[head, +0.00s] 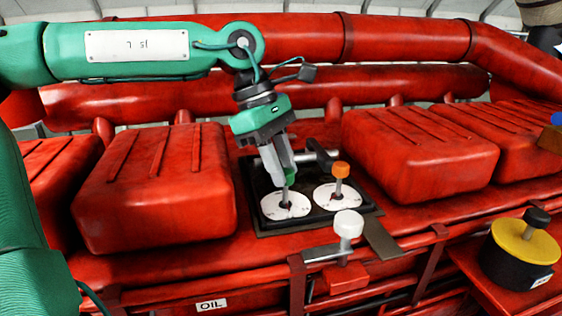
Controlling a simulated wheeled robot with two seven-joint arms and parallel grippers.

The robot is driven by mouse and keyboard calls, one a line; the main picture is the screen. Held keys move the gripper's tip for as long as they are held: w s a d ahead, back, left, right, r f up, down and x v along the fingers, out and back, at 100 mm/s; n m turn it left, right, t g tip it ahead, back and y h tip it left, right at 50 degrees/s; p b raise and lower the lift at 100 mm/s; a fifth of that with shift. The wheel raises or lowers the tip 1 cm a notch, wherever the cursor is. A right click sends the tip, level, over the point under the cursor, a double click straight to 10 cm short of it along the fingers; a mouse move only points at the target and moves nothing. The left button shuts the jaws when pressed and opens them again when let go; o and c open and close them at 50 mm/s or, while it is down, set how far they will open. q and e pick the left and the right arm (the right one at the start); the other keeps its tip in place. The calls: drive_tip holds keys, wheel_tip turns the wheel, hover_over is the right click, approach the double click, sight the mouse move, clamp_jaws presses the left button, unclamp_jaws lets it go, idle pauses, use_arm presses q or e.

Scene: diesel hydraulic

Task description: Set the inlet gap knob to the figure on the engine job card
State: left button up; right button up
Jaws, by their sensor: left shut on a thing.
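My left gripper (287,172) reaches down from the green arm over a black-framed panel (328,222) on the red engine. It is shut on the green-topped knob (291,180) whose stem stands on the left white dial (272,207). The fingers hide most of this knob. An orange knob (341,170) stands upright on the right white dial (325,199), free of the gripper. The dial marks are too small to read, and I cannot tell which knob is the inlet gap one. No job card can be made out. My right gripper is not in view.
Large red covers (155,190) and (420,153) flank the panel. A white knob (348,224) on a metal lever stands in front, above a red block (348,278). A yellow disc with a black knob (537,217) is at right. An OIL label (211,305) is below.

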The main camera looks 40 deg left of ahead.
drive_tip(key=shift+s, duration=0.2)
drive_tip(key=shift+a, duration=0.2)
use_arm(q)
drive_tip(key=o, duration=1)
drive_tip(key=shift+m, duration=0.3)
drive_tip(key=v, duration=0.7)
drive_tip(key=b+v, duration=0.1)
drive_tip(key=v, duration=0.5)
drive_tip(key=shift+w+r, duration=0.2)
drive_tip(key=shift+r, duration=0.25)
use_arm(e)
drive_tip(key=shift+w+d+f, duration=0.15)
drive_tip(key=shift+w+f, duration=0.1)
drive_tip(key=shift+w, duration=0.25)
